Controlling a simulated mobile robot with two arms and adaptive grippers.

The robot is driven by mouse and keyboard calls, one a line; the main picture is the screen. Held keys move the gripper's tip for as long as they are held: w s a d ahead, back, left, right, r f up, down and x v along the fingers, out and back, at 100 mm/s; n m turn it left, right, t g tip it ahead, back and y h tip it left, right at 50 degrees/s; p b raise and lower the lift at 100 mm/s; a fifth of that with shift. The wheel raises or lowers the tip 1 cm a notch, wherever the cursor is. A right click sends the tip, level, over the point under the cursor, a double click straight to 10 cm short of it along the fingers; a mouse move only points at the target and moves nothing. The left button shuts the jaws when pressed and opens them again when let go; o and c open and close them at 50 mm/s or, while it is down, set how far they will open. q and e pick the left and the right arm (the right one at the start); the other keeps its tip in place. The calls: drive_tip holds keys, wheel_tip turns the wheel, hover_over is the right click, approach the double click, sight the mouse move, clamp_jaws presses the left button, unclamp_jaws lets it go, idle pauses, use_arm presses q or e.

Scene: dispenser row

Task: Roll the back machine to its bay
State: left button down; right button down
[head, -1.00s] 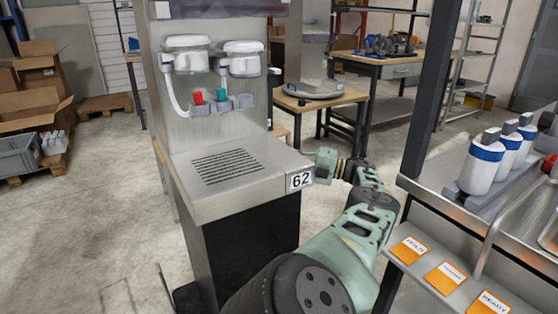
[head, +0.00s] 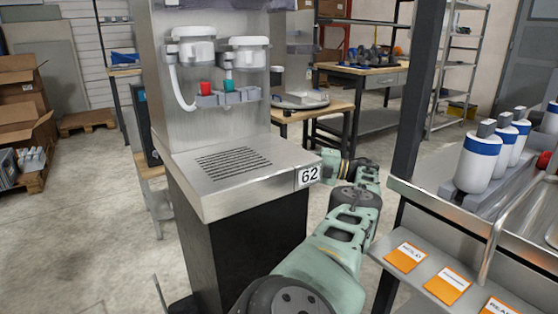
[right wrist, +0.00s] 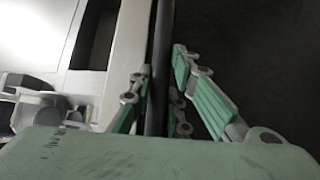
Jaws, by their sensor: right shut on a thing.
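A dispenser machine (head: 225,165) stands upright at the middle left of the head view, with a steel front, a drip grille, two white-lidded jars, a black lower body and a tag reading 62 (head: 310,175). My right arm reaches to its right side. My right gripper (head: 328,166) is at the tray corner beside the tag, its fingertips partly hidden there. In the right wrist view the right gripper (right wrist: 158,90) is shut on a dark upright bar (right wrist: 160,60) that runs beside a pale panel. My left gripper is out of view. I cannot tell which floor spot is the bay.
A steel counter (head: 410,195) with several white-and-blue bottles, orange cards and a dark post stands close on the right. Workbenches (head: 350,72) and shelving are behind. Cardboard boxes (head: 20,105) and a pallet lie far left. The floor (head: 90,225) at left is clear.

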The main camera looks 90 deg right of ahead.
drive_tip(key=shift+w+d+r, duration=0.1)
drive_tip(key=shift+r, duration=0.1)
drive_tip(key=c, duration=1.7)
unclamp_jaws()
drive_tip(key=shift+f, duration=0.1)
drive_tip(key=shift+o, duration=0.3)
